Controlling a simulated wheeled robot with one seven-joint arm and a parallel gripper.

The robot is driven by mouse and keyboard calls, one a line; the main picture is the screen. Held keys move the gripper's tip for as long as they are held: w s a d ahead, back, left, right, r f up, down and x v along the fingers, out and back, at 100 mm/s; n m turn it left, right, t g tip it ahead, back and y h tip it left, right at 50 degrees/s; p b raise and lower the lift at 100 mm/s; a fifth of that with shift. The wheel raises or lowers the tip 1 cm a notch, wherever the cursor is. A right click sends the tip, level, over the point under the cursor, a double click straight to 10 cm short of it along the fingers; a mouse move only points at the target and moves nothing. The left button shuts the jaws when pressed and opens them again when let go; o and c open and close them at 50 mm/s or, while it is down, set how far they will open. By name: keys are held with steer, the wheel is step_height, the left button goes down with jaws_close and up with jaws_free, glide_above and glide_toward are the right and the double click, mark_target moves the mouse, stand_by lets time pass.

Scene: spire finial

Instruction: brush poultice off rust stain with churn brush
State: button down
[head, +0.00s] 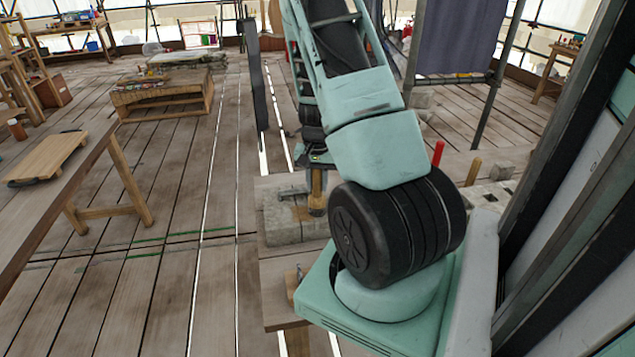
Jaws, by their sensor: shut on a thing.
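My gripper (316,162) is past my arm's lower links, near the picture's middle. It is shut on the churn brush (317,199), which has a light wooden body and hangs upright with its lower end down. The brush is over a grey stone block (282,232) on a wooden bench. A brownish patch shows on the block's top beside the brush; I cannot tell stain from poultice there. I cannot tell whether the brush touches the stone. My arm hides the block's right side.
The bench (277,303) carries a wooden clamp-like piece (293,282) at its front. A red-handled tool (438,152) and a wooden handle (473,172) stand behind my arm. A trestle table (60,205) holds a board (48,159) at left. Plank floor between is clear.

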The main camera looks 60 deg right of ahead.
steer(key=shift+w+a+p, duration=0.35)
steer(key=shift+w+a, duration=0.55)
steer(key=shift+w, duration=0.2)
steer(key=shift+w+a, duration=0.1)
steer(key=shift+w+a+p, duration=0.35)
steer(key=shift+w+a, duration=0.45)
steer(key=shift+w, duration=0.15)
steer(key=shift+w, duration=0.1)
steer(key=shift+w+a+p, duration=0.4)
steer(key=shift+w+a, duration=0.5)
steer(key=shift+w, duration=0.05)
steer(key=shift+w+a+p, duration=0.45)
steer(key=shift+w+a, duration=0.4)
steer(key=shift+w, duration=0.2)
steer(key=shift+d, duration=0.1)
